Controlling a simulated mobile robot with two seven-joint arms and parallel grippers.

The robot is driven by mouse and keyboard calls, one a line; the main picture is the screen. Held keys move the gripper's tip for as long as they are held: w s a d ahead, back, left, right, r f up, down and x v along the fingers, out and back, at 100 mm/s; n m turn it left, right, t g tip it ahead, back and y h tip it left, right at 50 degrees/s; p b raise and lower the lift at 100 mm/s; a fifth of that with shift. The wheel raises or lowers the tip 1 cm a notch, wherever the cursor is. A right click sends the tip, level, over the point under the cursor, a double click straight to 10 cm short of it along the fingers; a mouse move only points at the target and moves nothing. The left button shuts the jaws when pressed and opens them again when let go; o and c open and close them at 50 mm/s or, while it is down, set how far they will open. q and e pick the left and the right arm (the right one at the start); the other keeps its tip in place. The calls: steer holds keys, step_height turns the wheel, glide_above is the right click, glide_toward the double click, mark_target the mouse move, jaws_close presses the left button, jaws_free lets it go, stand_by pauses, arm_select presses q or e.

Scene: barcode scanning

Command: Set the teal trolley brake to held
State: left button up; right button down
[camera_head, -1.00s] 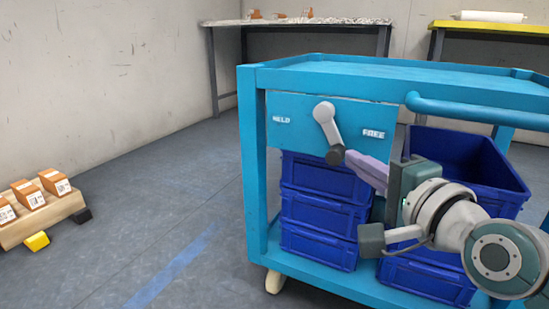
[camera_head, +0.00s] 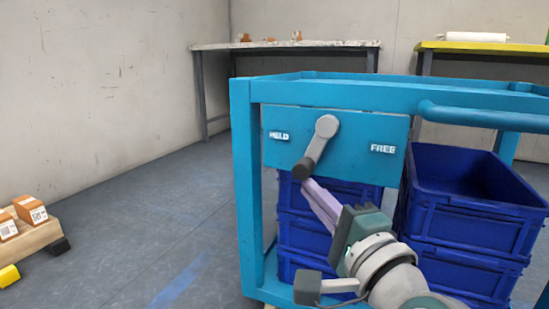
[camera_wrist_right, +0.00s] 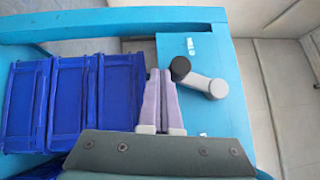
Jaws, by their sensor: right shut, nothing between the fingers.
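The teal trolley (camera_head: 243,150) has a teal brake panel marked HELD on the left and FREE on the right. Its grey brake lever (camera_head: 318,145) with a dark knob (camera_head: 304,168) hangs down and tilts to the left, short of pointing straight at HELD. My right gripper (camera_head: 308,184) is shut and empty, its lilac fingertips just below and right of the knob. In the right wrist view the fingers (camera_wrist_right: 160,75) are right beside the knob (camera_wrist_right: 180,67); I cannot tell whether they touch. My left gripper is out of view.
Blue crates (camera_head: 470,190) fill the trolley's shelf below the panel. A teal handle bar (camera_head: 480,115) sticks out at the right. Tables (camera_head: 285,45) stand at the back. A wooden rack with boxes (camera_head: 32,210) stands at the left. The floor between is clear.

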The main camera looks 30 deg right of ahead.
steer(key=shift+w+a+r, duration=0.15)
steer(key=shift+w+a, duration=0.45)
steer(key=shift+w, duration=0.15)
stand_by(1.0)
